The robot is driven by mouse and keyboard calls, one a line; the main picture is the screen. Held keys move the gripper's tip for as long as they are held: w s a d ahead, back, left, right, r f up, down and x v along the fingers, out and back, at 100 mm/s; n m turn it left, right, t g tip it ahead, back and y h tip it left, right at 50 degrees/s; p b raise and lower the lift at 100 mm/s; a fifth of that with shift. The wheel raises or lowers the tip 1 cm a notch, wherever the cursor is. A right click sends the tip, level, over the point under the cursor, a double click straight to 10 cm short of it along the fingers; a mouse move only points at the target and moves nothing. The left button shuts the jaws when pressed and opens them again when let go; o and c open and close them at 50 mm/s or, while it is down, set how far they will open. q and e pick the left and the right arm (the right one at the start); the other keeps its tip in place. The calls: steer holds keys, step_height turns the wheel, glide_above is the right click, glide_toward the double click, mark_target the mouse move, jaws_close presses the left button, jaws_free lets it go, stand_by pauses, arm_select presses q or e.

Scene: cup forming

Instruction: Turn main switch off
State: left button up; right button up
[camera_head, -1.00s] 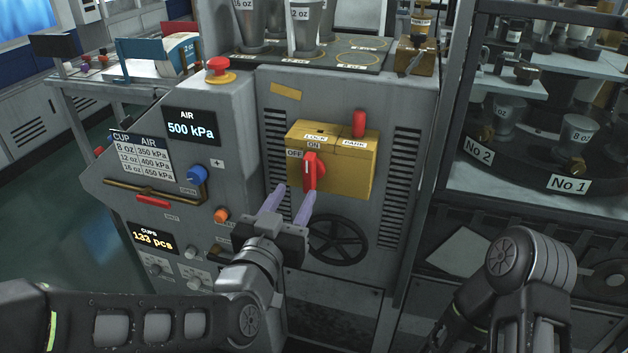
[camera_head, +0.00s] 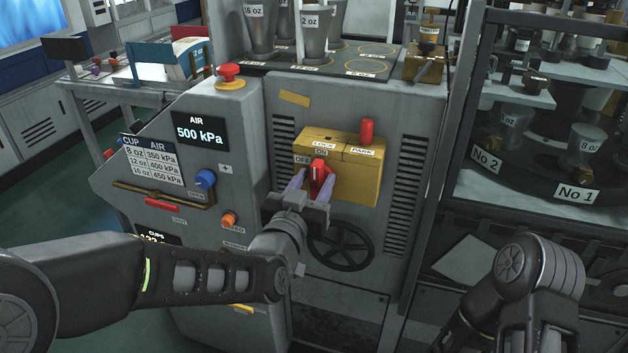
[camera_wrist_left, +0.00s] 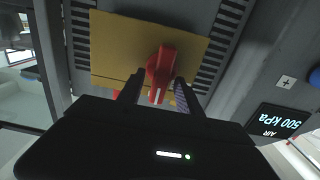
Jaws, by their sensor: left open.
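The red main switch handle (camera_head: 320,176) stands upright on the yellow switch box (camera_head: 358,185), below the ON label, with the OFF label to its left. It also shows in the left wrist view (camera_wrist_left: 161,72) against the yellow box (camera_wrist_left: 115,50). My left gripper (camera_head: 314,187) is open, its two purple-grey fingers on either side of the handle. In the left wrist view its fingertips (camera_wrist_left: 157,84) flank the handle's near end; I cannot tell whether they touch it. My right gripper is out of view; only my right arm shows at lower right.
A red cylinder (camera_head: 367,131) stands on top of the yellow box. A black handwheel (camera_head: 341,246) is just below it. A blue knob (camera_head: 205,179), an orange knob (camera_head: 229,219) and a red mushroom button (camera_head: 230,75) sit to the left on the grey machine.

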arm_select(q)
steer(key=shift+c, duration=0.3)
jaws_close()
stand_by(0.3)
